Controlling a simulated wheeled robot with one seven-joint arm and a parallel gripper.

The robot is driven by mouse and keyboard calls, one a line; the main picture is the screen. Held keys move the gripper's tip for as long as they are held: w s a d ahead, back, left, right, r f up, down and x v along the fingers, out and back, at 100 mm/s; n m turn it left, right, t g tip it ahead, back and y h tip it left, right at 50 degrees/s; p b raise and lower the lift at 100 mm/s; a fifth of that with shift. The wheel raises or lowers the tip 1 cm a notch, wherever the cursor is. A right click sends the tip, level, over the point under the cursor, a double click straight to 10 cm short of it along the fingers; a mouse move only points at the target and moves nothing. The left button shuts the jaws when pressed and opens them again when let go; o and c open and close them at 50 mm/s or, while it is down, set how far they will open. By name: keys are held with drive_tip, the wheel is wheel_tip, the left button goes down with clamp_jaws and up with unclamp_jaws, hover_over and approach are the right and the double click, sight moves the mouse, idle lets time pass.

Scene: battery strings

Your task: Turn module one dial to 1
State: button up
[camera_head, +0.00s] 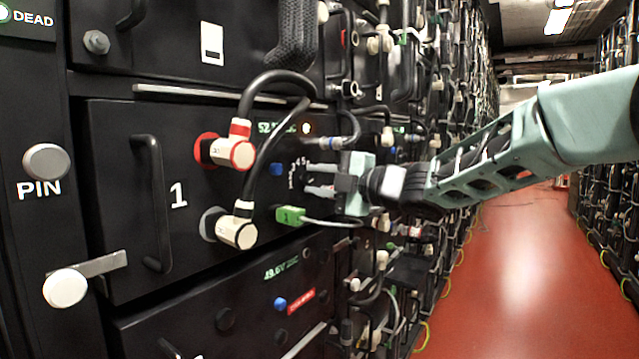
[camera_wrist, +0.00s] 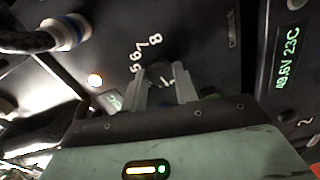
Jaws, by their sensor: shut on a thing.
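Module one (camera_head: 105,200) is a black front panel marked with a white 1. Its dial is a small dark knob, seen between the fingertips in the wrist view (camera_wrist: 159,70). White numbers, with 5, 6, 7 and 8 readable, curve around it. The fingers hide part of the dial, and I cannot tell its setting. My gripper (camera_head: 308,179) reaches in from the right, its two grey fingers shut on the dial; it also shows in the wrist view (camera_wrist: 161,85).
Thick black cables run to a red-ringed connector (camera_head: 232,148) and a cream connector (camera_head: 236,230), left of the gripper. A green plug (camera_head: 290,215) with a pale lead sits just below the fingers. A lower module shows a green display (camera_wrist: 290,58). The red aisle floor (camera_head: 520,270) is clear.

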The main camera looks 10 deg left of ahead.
drive_tip(key=o, duration=1)
drive_tip(key=shift+c, duration=0.2)
drive_tip(key=shift+d, duration=0.1)
drive_tip(key=v, duration=1.7)
drive_tip(key=shift+s, duration=0.2)
drive_tip(key=shift+f, duration=0.1)
